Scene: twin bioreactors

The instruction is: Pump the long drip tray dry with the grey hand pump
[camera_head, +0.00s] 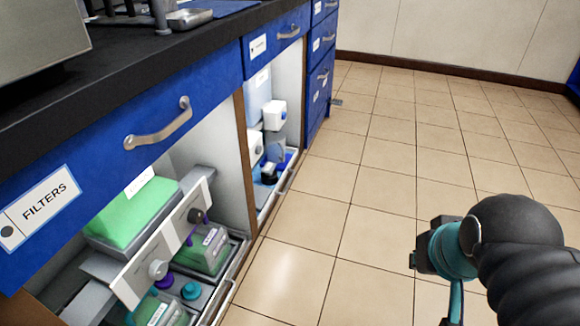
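No grey hand pump can be made out in this view. A long, shallow grey tray edge (231,290) runs along the floor of the open lower cabinet at the left; I cannot tell if it is the long drip tray, and no liquid can be made out in it. Containers stand over it and hide most of its inside. Part of my arm, black with a teal joint, shows at the lower right over the floor, well apart from the cabinet. My gripper is not in view.
A green-filled container (137,212) and a white panel with knobs (150,258) fill the near bay. White and blue bottles (273,116) stand in the far bay. A drawer labelled FILTERS (125,150) is above. The tiled floor (340,200) is clear.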

